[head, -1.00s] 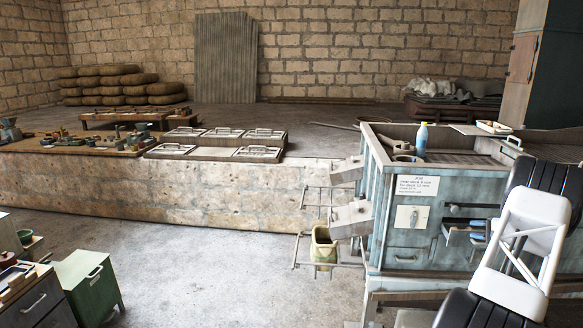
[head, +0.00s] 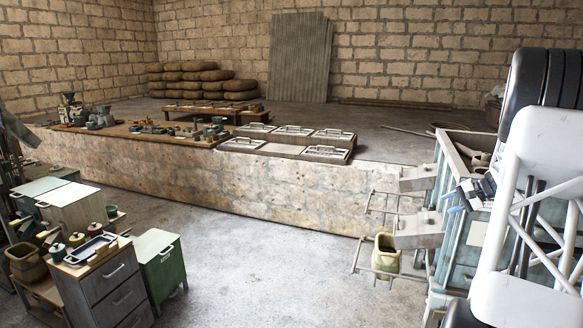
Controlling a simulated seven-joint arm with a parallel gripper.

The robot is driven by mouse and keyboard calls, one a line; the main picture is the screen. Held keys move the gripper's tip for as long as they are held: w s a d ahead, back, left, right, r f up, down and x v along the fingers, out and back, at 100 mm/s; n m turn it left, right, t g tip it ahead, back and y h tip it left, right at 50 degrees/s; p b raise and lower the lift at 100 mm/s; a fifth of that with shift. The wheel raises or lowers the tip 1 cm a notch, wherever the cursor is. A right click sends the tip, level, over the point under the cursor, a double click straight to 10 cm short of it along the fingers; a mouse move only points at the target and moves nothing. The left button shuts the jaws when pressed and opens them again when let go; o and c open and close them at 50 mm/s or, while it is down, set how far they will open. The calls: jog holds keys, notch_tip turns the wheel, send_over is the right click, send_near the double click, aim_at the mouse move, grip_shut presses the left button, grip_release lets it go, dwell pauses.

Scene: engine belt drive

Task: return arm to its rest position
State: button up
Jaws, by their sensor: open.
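My arm, white and black, fills the right edge of the head view. My gripper (head: 476,193), small and dark, shows just left of the arm in front of the blue-grey workbench (head: 455,262). It is open, and I see nothing held in it. The arm hides most of the workbench and whatever lies on its right side.
A low stone ledge (head: 270,196) carries grey lidded trays (head: 325,153) and small parts. A yellow-green bucket (head: 386,256) is beside the workbench. Grey drawers (head: 113,288) and a green cabinet (head: 159,262) stand at lower left. The concrete floor (head: 240,270) between is clear.

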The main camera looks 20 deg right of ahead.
jog(key=w+a+r+n+g, duration=0.2)
jog(key=a+r, duration=0.1)
jog(key=a, duration=0.9)
jog(key=w+a+r+n+g, duration=0.15)
jog(key=a+r, duration=0.25)
jog(key=a, duration=0.8)
jog(key=s+a+r+n+g+h, duration=0.1)
jog(key=a+r, duration=0.1)
jog(key=a, duration=0.8)
jog(key=s+a+r+n+g+h, duration=0.1)
jog(key=s+a, duration=0.1)
jog(key=a, duration=0.8)
jog(key=s+a+n+g+h, duration=0.1)
jog(key=s+a+n, duration=0.1)
jog(key=s+a, duration=0.45)
jog(key=s+a+n+h, duration=0.15)
jog(key=s+a, duration=0.25)
jog(key=a, duration=0.6)
jog(key=s+a+f+n+h, duration=0.1)
jog(key=s+a+f+n, duration=0.1)
jog(key=s+a, duration=0.3)
jog(key=s+a+f+n+h, duration=0.1)
jog(key=s+a, duration=0.3)
jog(key=s, duration=0.6)
jog(key=shift+a+f+n+t, duration=0.35)
jog(key=shift+a+f+n, duration=0.05)
jog(key=shift+f, duration=0.1)
